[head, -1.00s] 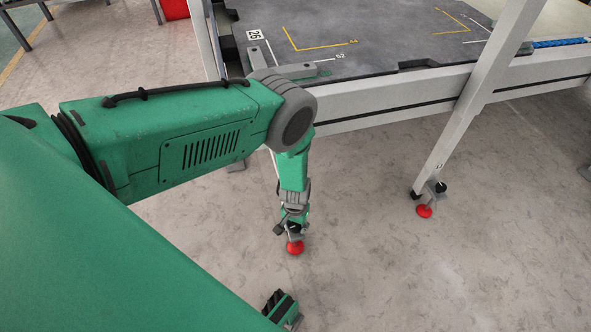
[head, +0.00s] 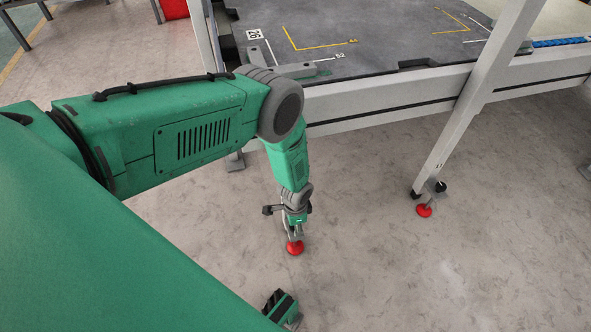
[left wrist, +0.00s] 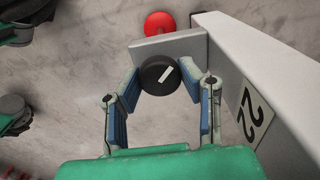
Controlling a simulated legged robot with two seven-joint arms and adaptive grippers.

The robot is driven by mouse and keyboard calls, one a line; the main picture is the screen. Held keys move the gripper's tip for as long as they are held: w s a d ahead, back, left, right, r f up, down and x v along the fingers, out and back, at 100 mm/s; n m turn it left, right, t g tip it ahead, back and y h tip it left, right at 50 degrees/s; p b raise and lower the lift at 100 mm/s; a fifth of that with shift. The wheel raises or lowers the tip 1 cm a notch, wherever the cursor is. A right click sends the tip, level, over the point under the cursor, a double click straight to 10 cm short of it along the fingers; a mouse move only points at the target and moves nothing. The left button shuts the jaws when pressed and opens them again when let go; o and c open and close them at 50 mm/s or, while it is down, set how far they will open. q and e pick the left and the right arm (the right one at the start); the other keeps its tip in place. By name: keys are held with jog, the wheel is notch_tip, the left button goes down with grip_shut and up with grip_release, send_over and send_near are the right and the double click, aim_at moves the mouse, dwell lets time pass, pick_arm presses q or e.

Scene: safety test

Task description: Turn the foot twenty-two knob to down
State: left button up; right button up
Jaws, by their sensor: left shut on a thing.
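The foot twenty-two knob (left wrist: 153,78) is a round black knob with a white pointer mark that lies diagonally, lower left to upper right. It sits on a grey bracket (left wrist: 170,46) beside a white post with a "22" label (left wrist: 253,114). My left gripper (left wrist: 160,76) is shut on the knob, one blue-padded finger on each side. In the head view my left gripper (head: 296,224) points down just above a red foot (head: 294,247), and it hides the knob there. The red foot also shows beyond the bracket in the left wrist view (left wrist: 160,24).
A white-framed table (head: 400,97) with a dark grey top stands behind my left arm. Its right leg (head: 468,105) has another black knob (head: 441,187) and red foot (head: 424,210). The concrete floor between the two red feet is clear.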

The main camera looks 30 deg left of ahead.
pick_arm(q)
jog(key=m, duration=0.3)
jog(key=shift+m, duration=0.3)
jog(key=shift+a+m, duration=0.15)
jog(key=shift+m, duration=1.75)
jog(key=o, duration=1.2)
jog(key=shift+r, duration=0.15)
notch_tip(320, 180, up, 12)
jog(key=shift+f, duration=0.15)
jog(key=shift+c, duration=0.2)
